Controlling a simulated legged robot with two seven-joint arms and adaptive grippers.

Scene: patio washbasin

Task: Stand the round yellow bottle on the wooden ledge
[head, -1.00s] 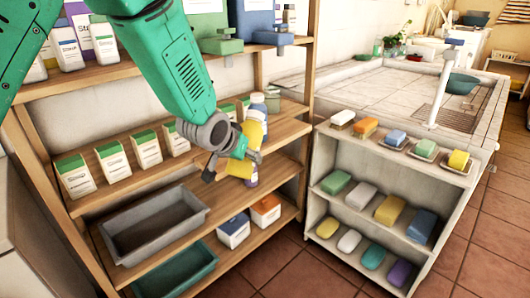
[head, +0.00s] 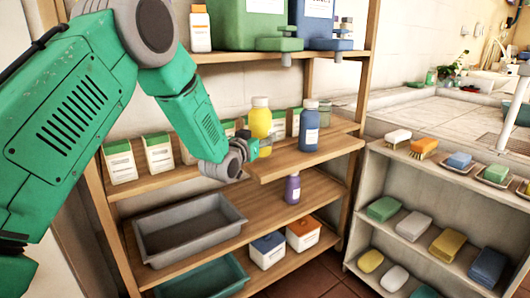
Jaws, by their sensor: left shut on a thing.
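The round yellow bottle (head: 260,119) has a pale cap and stands upright in the head view. My left gripper (head: 257,149) is shut on its lower part from the left. The bottle is at the left end of the wooden ledge (head: 320,150), a board that juts forward from the shelf rack. The gripper partly hides its base, so I cannot tell whether it touches the wood. My right gripper is out of view.
A blue bottle (head: 309,127) stands on the ledge just right of the yellow one. White-and-green boxes (head: 159,153) line the shelf behind. A purple bottle (head: 292,188) and a grey tray (head: 188,229) are on the shelf below.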

